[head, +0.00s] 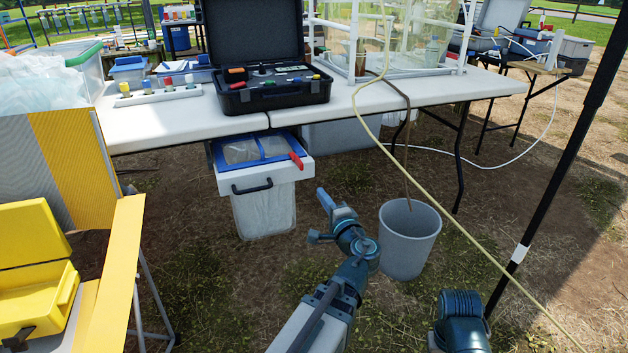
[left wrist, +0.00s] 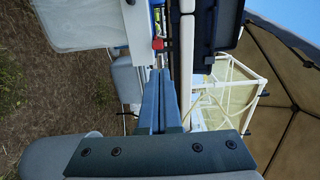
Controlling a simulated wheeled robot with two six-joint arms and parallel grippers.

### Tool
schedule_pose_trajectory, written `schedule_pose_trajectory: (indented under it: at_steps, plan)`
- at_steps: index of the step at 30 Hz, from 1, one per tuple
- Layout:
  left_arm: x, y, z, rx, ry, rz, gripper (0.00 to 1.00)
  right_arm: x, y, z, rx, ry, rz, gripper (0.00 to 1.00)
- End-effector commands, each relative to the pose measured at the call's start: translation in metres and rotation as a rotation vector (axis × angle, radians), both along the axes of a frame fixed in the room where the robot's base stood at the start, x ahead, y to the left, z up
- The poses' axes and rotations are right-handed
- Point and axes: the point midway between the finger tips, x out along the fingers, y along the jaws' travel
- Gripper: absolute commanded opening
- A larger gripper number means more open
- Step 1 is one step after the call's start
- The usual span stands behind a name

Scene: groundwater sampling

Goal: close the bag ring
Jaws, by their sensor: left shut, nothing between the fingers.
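The bag ring is the blue-rimmed frame (head: 226,163) with two pale panes, in a white holder under the front edge of the table. A red handle (head: 296,161) sticks out at its right front corner. It also shows as a small red spot in the left wrist view (left wrist: 157,43). A pale translucent bag or bin (head: 265,212) hangs or stands below the holder. I cannot tell for sure whether the ring lies fully flat. My left gripper (head: 324,198) is shut and empty, in front of and right of the red handle, apart from it. My right gripper is out of view.
A white table (head: 420,92) carries an open black case (head: 270,95). A grey bucket (head: 410,240) stands on the ground to the right, with a brown hose in it. A yellow hose (head: 460,235) crosses the right side. A yellow box (head: 35,290) is at the left.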

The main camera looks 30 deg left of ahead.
Motion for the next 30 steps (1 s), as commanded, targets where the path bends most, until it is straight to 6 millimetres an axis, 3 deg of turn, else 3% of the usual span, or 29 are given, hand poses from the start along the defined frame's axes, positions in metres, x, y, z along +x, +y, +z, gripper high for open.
schedule_pose_trajectory:
  at_steps: [18,30]
  plan:
    - [0.075,0.086,0.000,0.000,0.000,0.002,0.00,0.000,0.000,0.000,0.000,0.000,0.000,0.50]
    - [0.087,0.101,0.000,0.000,0.000,0.000,0.00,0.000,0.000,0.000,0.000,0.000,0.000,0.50]
